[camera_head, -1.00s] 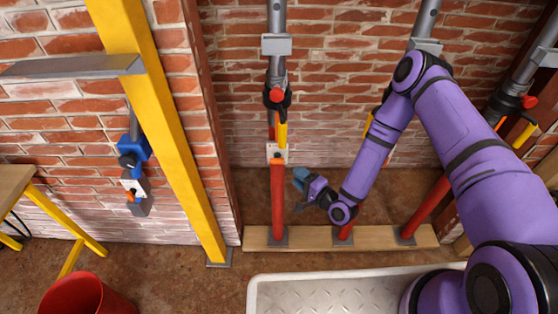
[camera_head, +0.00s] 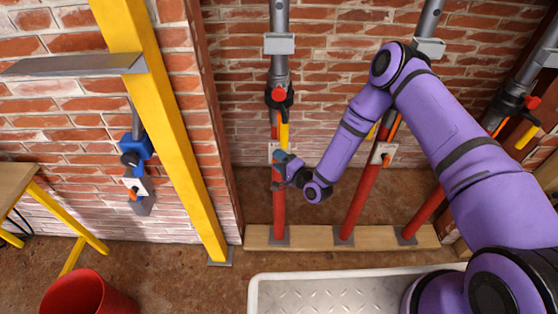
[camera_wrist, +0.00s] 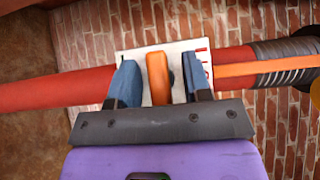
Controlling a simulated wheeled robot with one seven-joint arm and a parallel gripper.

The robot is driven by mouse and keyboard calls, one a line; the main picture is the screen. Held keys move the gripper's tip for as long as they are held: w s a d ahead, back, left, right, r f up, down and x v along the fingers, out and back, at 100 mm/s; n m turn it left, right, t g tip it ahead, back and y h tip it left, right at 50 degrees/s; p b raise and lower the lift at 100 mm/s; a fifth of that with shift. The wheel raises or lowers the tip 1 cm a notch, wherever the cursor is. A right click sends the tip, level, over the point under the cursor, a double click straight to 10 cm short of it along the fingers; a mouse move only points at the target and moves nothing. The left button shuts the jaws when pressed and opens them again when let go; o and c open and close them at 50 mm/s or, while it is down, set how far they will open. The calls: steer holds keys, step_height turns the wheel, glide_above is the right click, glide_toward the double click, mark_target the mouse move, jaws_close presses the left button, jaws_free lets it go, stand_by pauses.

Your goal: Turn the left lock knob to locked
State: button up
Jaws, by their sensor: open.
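The left lock knob (camera_wrist: 158,77) is an orange bar on a white plate (camera_wrist: 180,46) fixed to the left red prop (camera_head: 279,213). In the wrist view my gripper (camera_wrist: 160,80) has its two blue fingers on either side of the knob, open, with small gaps visible. The knob points along the fingers, crosswise to the prop's tube. Red marks show on the plate's right part. In the head view my gripper (camera_head: 280,168) is in front of the left prop and hides the knob and most of the plate (camera_head: 273,147).
A middle prop (camera_head: 362,200) with its own plate and orange knob (camera_head: 386,158) stands to the right, and another red prop (camera_head: 425,208) further right. A yellow post (camera_head: 172,130) stands left. A pale tray (camera_head: 350,288) and a red bucket (camera_head: 82,293) are on the floor.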

steer(key=c, duration=0.8)
steer(key=shift+o, duration=0.2)
steer(key=n+g+h, duration=0.1)
steer(key=n+h, duration=0.1)
steer(key=shift+n+g, duration=0.4)
steer(key=n+g+h, duration=0.1)
steer(key=n+h, duration=0.1)
steer(key=h, duration=0.1)
steer(key=n+g+h, duration=0.1)
steer(key=n+h, duration=0.1)
steer(key=h, duration=0.1)
steer(key=shift+a+h, duration=0.1)
steer(key=shift+h, duration=0.3)
steer(key=shift+n+h, duration=1.1)
steer(key=shift+h, duration=0.7)
